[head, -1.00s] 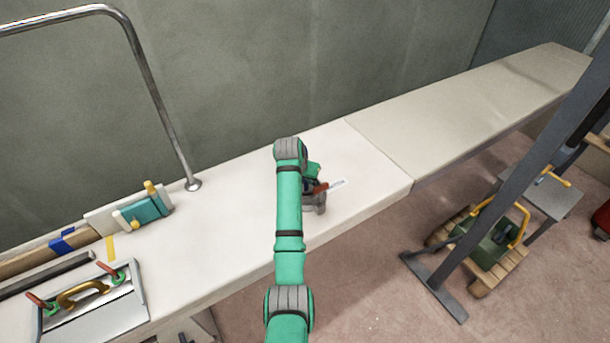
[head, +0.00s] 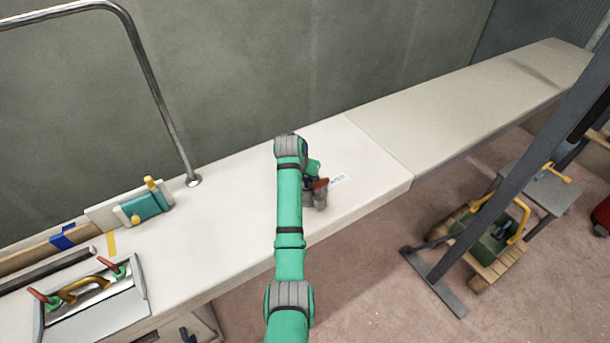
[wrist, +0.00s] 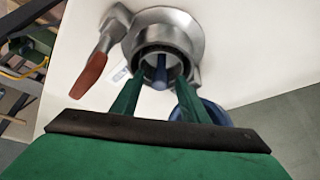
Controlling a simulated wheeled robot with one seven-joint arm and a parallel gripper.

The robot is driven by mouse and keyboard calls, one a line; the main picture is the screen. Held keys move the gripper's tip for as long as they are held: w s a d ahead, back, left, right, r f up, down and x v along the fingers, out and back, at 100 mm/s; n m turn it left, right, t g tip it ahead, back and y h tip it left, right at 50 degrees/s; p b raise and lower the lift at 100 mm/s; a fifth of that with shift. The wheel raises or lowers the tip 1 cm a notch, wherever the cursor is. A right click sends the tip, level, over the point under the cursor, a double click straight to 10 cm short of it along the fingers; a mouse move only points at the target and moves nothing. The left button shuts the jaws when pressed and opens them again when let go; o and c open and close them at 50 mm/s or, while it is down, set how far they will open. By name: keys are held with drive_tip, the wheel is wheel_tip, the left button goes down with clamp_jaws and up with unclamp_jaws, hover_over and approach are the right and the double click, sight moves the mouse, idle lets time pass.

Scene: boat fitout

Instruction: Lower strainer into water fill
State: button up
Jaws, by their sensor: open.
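The water fill is a grey metal fitting (wrist: 178,32) with a round dark opening and a red lever (wrist: 92,74) on its left in the wrist view. A small blue stem (wrist: 160,74), apparently the strainer's, stands inside the opening. My gripper (wrist: 159,88) is open, with one green finger on each side of the opening's near edge; I cannot tell if either touches. In the head view the fitting (head: 320,199) shows just right of my arm, which hides my gripper and part of the fitting.
A blue round part (wrist: 214,111) is partly hidden behind the right finger. A white label (head: 339,180) lies beside the fitting on the pale deck (head: 230,225). A chrome rail (head: 155,90), teal block (head: 141,207) and clamped tray (head: 95,315) stand left. The deck's right stretch is clear.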

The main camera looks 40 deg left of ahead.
drive_tip(key=shift+r, duration=0.1)
drive_tip(key=v, duration=1)
drive_tip(key=shift+s+r, duration=0.2)
drive_tip(key=shift+r, duration=0.1)
drive_tip(key=shift+s, duration=0.1)
